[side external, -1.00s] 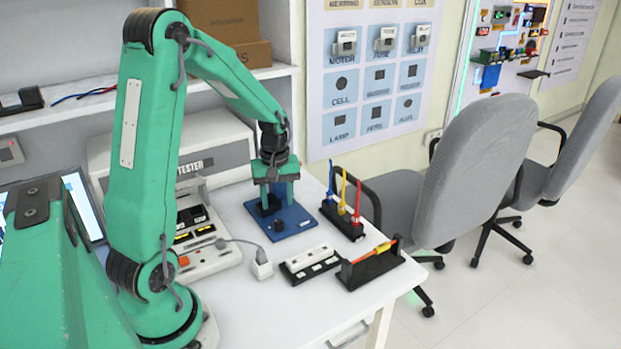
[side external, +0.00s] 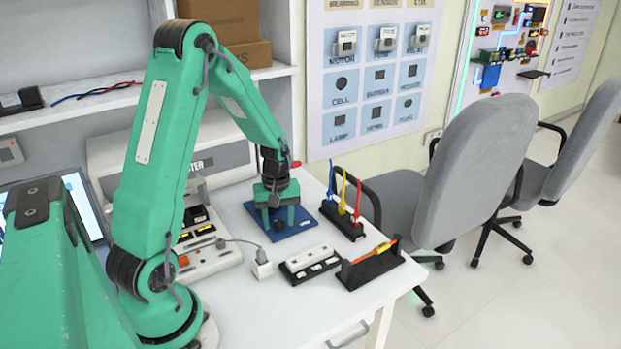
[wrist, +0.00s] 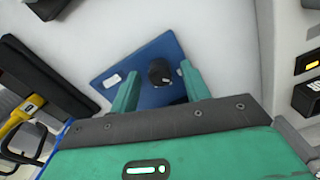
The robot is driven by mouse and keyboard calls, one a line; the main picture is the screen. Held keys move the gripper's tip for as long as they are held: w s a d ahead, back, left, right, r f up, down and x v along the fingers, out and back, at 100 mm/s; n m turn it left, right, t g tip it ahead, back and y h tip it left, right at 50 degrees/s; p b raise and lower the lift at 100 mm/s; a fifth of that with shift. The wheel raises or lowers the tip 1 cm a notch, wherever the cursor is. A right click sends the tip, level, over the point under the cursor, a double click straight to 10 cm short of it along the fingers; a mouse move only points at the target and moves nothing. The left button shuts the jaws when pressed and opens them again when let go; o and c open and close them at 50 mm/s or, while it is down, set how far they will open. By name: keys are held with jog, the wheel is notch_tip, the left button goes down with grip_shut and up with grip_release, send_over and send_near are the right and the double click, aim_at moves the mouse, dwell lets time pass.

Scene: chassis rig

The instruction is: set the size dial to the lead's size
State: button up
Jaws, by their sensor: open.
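A blue plate (side external: 303,217) lies on the white table and carries a black dial knob (wrist: 159,72), a pale label and a second dark round part (wrist: 178,100), partly hidden by my gripper. The plate also shows in the wrist view (wrist: 150,50). My gripper (side external: 277,218) is open, pointing down low over the plate. In the wrist view, its green fingers (wrist: 159,73) stand to the left and right of the knob; I cannot tell whether they touch it. A lead with orange and yellow parts (side external: 376,250) lies across a black holder. The size markings are unreadable.
A black stand with blue, yellow and red upright pieces (side external: 343,220) is right of the plate. A black block with white parts (side external: 311,264) and a white plug (side external: 262,268) on a grey cable lie in front. The tester (side external: 215,250) is at left.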

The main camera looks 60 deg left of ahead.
jog(key=c, duration=1)
jog(key=shift+m, duration=0.3)
jog(key=m, duration=0.8)
jog(key=shift+r, duration=0.1)
jog(key=o, duration=1)
